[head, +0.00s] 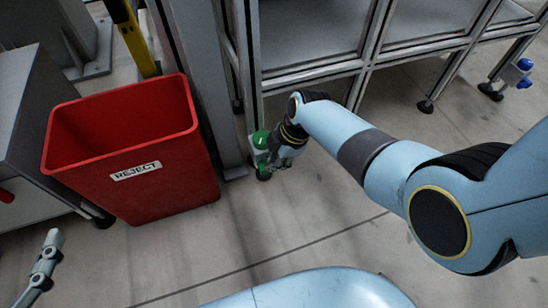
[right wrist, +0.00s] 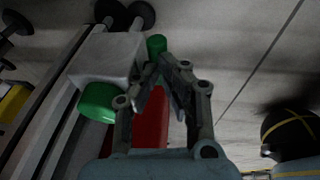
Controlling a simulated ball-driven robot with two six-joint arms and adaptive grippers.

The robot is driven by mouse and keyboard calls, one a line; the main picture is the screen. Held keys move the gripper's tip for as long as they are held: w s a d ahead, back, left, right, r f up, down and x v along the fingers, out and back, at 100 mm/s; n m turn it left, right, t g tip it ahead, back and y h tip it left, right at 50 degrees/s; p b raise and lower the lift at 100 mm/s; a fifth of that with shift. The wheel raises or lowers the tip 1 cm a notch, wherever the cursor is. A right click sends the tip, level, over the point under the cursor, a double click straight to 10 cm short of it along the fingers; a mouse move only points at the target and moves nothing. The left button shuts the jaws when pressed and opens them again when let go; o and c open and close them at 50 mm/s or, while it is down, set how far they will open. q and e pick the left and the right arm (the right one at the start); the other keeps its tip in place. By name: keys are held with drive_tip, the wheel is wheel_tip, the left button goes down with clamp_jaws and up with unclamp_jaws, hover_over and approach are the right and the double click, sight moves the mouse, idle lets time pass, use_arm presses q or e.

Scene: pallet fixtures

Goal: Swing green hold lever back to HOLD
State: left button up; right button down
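A small grey box (right wrist: 112,58) with a rounded green part (right wrist: 100,102) on its side shows in the right wrist view. A short green grip (right wrist: 157,45), apparently the lever's, stands just beyond my right fingertips. In the head view the green fixture (head: 260,139) sits low by the grey post, partly hidden by my right gripper (head: 278,163). In the wrist view my right gripper (right wrist: 161,62) has its fingertips together at the green grip; I see no clear hold on it. HOLD markings are not legible. Part of my left gripper (head: 47,255) shows at lower left.
A red REJECT bin (head: 165,180) stands left of the fixture, close to the post (head: 195,80). A metal frame (head: 330,70) rises behind and to the right. A grey cabinet (head: 30,120) is at far left. The floor in front is clear.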

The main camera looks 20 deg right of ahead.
drive_tip(key=shift+w+d+r, duration=0.1)
drive_tip(key=shift+w+d, duration=0.1)
drive_tip(key=shift+d, duration=0.05)
